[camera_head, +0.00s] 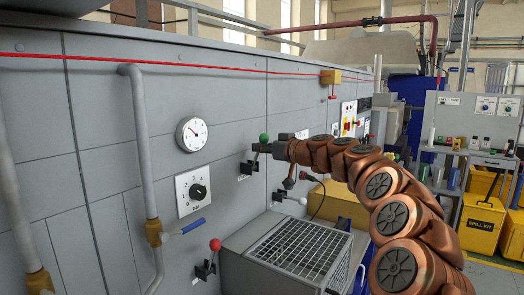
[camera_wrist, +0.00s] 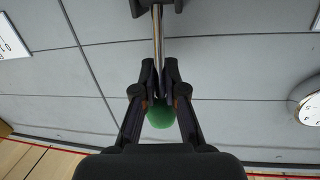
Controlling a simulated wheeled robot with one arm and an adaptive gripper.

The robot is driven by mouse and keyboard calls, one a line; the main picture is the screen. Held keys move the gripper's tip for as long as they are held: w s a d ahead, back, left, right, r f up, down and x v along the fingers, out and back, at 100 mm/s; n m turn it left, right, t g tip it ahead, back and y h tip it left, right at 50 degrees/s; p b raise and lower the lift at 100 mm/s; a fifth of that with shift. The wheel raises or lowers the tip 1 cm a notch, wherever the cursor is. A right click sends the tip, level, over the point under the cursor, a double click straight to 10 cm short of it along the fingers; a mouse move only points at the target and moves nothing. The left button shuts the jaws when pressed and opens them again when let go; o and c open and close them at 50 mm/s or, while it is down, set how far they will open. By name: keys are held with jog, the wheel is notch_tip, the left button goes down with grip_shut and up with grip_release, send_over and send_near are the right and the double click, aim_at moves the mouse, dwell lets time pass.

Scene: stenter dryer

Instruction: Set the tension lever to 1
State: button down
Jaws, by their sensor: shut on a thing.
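A lever with a green ball knob (camera_head: 264,138) stands out from the grey machine panel. It also shows in the wrist view, where its thin metal shaft (camera_wrist: 157,35) runs from a dark bracket (camera_wrist: 157,7) to the green knob (camera_wrist: 160,114). My gripper (camera_wrist: 158,80) is shut on the shaft close to the knob, one finger on each side. In the head view my gripper (camera_head: 268,148) is at the lever, partly hiding its shaft. The small label by the lever bracket (camera_head: 249,167) is too small to read.
A vertical pipe (camera_head: 143,150) runs on the left. A mesh-topped box (camera_head: 300,245) juts out below my arm.

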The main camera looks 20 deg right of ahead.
jog(key=shift+w+r+g+h+p, duration=0.15)
jog(key=shift+r+p, duration=0.1)
jog(key=shift+r, duration=0.15)
jog(key=shift+w+r+g+h+p, duration=0.1)
jog(key=shift+r+g+h+p, duration=0.05)
jog(key=shift+r+p, duration=0.15)
jog(key=shift+w+a+r+g+h+p, duration=0.3)
jog(key=shift+w+g+p, duration=0.25)
jog(key=shift+g, duration=0.25)
jog(key=shift+s, duration=0.1)
jog(key=shift+r, duration=0.15)
jog(key=c, duration=1.4)
grip_release()
jog(key=shift+o, duration=1.2)
jog(key=shift+a, duration=0.35)
jog(key=shift+d+f, duration=0.15)
jog(key=shift+f, duration=0.3)
